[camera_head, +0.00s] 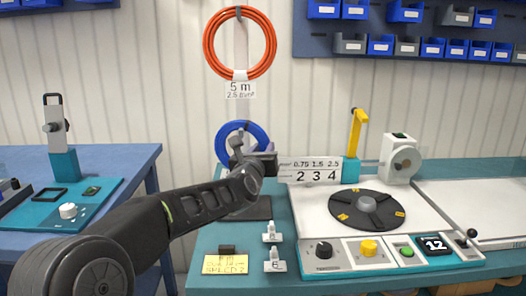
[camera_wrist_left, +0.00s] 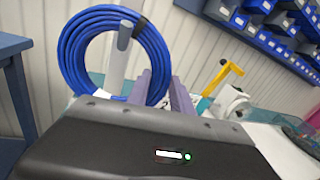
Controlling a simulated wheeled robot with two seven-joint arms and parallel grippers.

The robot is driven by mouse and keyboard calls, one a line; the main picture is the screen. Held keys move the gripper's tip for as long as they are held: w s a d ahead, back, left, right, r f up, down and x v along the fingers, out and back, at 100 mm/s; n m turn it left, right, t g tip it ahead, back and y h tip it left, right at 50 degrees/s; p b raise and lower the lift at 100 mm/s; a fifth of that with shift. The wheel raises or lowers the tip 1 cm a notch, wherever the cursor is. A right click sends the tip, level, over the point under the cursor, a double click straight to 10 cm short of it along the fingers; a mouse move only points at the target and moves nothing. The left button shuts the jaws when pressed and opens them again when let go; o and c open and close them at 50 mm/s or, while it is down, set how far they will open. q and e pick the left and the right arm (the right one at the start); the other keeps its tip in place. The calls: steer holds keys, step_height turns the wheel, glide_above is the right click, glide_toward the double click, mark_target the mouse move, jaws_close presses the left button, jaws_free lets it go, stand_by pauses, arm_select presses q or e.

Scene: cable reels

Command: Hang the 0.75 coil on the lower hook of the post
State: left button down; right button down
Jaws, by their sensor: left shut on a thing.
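The blue coil (camera_head: 222,145) is upright against the white post (camera_head: 241,112), held by my left gripper (camera_head: 250,160) at its lower right side. My right gripper is out of view.
A winding machine with a dark turntable (camera_head: 367,210), a number sign (camera_head: 311,170) and a yellow arm (camera_head: 357,130) stands right. A blue side table (camera_head: 130,165) is left.

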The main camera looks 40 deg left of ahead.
arm_select(q)
steer(key=shift+r, duration=0.1)
steer(key=shift+c, duration=2.1)
jaws_free()
steer(key=shift+s+d, duration=0.15)
steer(key=w+d+b+v, duration=0.1)
steer(key=d+b+v, duration=0.1)
steer(key=v, duration=0.8)
steer(key=shift+s+d+b, duration=0.2)
steer(key=shift+d+b, duration=0.05)
steer(key=shift+b, duration=0.05)
